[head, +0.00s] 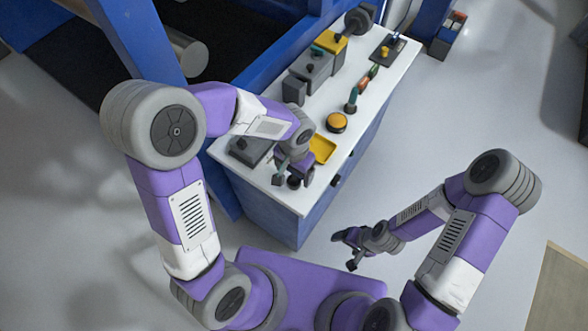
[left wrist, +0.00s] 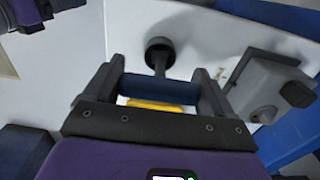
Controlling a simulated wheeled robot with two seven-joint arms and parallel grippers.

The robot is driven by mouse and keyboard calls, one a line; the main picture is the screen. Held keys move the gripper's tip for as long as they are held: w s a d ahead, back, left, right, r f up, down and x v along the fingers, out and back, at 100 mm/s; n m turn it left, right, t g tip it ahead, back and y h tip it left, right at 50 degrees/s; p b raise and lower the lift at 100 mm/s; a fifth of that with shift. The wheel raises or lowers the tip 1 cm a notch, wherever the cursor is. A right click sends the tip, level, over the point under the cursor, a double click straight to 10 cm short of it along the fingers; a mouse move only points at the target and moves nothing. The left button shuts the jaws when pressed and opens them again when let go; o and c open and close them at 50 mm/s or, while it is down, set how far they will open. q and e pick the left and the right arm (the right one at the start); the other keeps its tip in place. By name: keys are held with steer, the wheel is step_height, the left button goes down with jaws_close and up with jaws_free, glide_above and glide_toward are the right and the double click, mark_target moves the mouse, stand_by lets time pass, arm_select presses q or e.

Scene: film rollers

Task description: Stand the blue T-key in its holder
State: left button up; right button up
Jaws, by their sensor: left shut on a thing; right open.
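My left gripper (head: 293,176) is over the near end of the white counter. In the left wrist view its two fingers (left wrist: 160,90) are shut on the blue crossbar of the T-key (left wrist: 163,88), which lies across between them. The key's dark stem runs from the bar to a round dark holder (left wrist: 160,46) on the white top. Whether the stem's tip is inside the holder or just above it, I cannot tell. In the head view the gripper hides most of the key. My right gripper (head: 351,247) is open and empty, over the floor right of the counter.
A yellow tray (head: 322,149) lies beside the left gripper. A grey box (head: 250,150) stands to its left. An orange button (head: 336,122), grey blocks (head: 313,72) and coloured-handled tools (head: 363,83) are farther along the white counter (head: 378,101). The counter's edge is close by.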

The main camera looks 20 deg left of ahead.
arm_select(q)
steer(key=shift+f, duration=0.15)
stand_by(0.5)
steer(key=o, duration=1.3)
steer(key=shift+o, duration=0.2)
steer(key=shift+r+p, duration=2.65)
steer(key=shift+r, duration=0.9)
